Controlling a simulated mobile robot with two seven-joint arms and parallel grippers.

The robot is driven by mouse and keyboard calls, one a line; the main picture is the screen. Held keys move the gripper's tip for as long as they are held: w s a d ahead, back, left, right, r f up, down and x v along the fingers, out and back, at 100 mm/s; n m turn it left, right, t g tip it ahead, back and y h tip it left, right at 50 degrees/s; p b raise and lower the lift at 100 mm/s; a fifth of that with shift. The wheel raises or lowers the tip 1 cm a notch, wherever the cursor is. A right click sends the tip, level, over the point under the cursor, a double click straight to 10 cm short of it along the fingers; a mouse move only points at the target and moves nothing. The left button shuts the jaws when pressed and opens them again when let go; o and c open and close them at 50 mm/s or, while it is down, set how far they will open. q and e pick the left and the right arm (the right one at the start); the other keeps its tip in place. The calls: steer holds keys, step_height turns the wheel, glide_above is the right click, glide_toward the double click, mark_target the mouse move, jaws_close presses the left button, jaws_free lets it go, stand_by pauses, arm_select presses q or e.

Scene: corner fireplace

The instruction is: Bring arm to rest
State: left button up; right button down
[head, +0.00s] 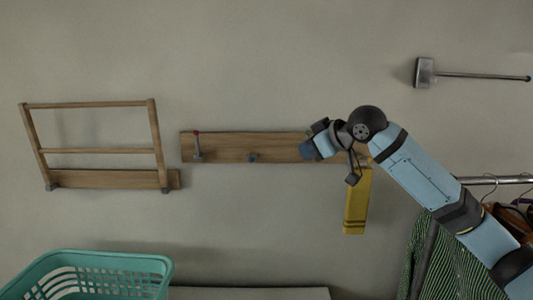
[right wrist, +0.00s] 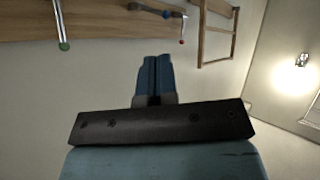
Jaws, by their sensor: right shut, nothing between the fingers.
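My right arm (head: 425,180) comes in from the right side of the head view and reaches up and left to the wooden hook board on the wall. My right gripper (head: 309,150) is in front of the board's right part. In the right wrist view its two blue fingers (right wrist: 154,62) lie together, shut and empty. That view shows the board above the fingertips, with wall between them. My left gripper is in neither view.
The hook board (head: 225,146) carries a yellow cloth (head: 356,205) hanging below my wrist. A wooden rack (head: 98,151) is on the left wall. A teal basket (head: 140,263) stands lower left. Clothes (head: 460,262) hang from a rail lower right, behind my arm.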

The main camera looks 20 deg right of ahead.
steer(key=shift+s, duration=0.1)
steer(key=s+a+f, duration=0.1)
steer(key=a+f, duration=0.3)
steer(key=f, duration=0.7)
steer(key=s+a+f+m+y, duration=0.1)
steer(key=s+a+f, duration=0.15)
steer(key=f, duration=0.75)
steer(key=a+f, duration=0.4)
steer(key=f, duration=0.7)
steer(key=s+a+f+m+h, duration=0.1)
steer(key=s+a+f, duration=0.2)
steer(key=s+f, duration=0.9)
steer(key=s+a+f+m+h, duration=0.1)
steer(key=s+a+f, duration=0.3)
steer(key=s+f, duration=0.9)
steer(key=s+m, duration=0.1)
steer(key=s, duration=0.4)
steer(key=shift+f, duration=0.1)
